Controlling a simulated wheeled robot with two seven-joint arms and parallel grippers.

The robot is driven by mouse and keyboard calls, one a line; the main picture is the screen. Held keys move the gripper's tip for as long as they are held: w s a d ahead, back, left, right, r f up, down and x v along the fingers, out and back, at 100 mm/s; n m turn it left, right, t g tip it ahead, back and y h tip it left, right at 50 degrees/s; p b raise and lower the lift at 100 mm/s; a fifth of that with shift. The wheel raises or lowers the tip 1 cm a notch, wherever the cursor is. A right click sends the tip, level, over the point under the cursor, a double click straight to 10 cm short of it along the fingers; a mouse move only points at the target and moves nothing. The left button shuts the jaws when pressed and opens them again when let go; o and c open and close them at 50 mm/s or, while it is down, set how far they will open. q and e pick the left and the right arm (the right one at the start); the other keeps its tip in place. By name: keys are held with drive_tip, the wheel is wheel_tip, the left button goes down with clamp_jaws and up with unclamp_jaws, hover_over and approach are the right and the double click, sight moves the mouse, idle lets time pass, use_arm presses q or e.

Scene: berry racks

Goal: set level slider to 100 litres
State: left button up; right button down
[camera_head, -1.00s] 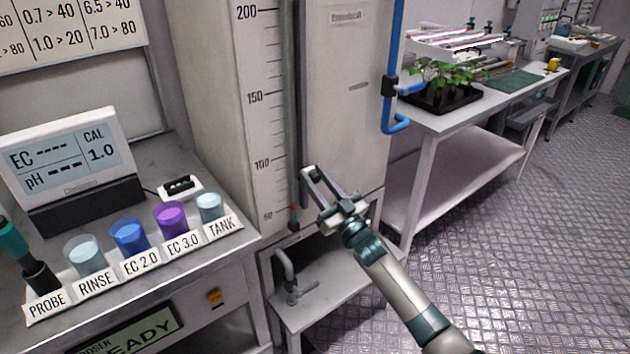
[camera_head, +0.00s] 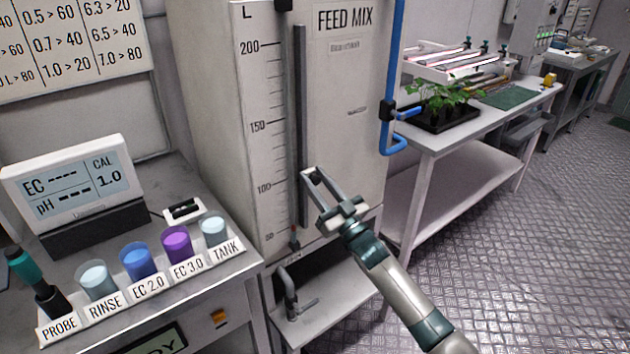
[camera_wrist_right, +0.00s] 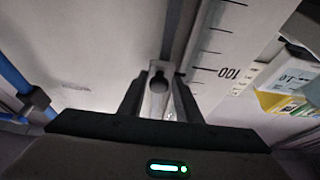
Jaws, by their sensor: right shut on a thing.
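The FEED MIX tank panel (camera_head: 345,85) stands in the middle of the head view, with a litre scale (camera_head: 262,110) on its left part. A dark vertical slider track (camera_head: 301,90) runs beside the scale. My right gripper (camera_head: 311,176) is at the track, near the height of the 100 mark. In the right wrist view the gripper (camera_wrist_right: 160,95) is shut on the slider knob (camera_wrist_right: 158,80), with the 100 mark (camera_wrist_right: 228,73) close to the right. In the head view the knob is largely hidden by the fingers. My left gripper is not in view.
A blue pipe (camera_head: 393,80) runs down the panel's right edge. A tap (camera_head: 290,295) is below the panel. On the left, a counter holds a meter (camera_head: 70,185) and several labelled cups. A bench with a plant tray (camera_head: 440,115) stands at right.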

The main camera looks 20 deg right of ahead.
drive_tip(key=shift+d, duration=0.2)
drive_tip(key=c, duration=1.6)
unclamp_jaws()
drive_tip(key=shift+c, duration=0.2)
drive_tip(key=shift+o, duration=0.4)
drive_tip(key=shift+d, duration=0.1)
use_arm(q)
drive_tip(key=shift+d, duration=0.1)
use_arm(e)
drive_tip(key=shift+s+f, duration=0.1)
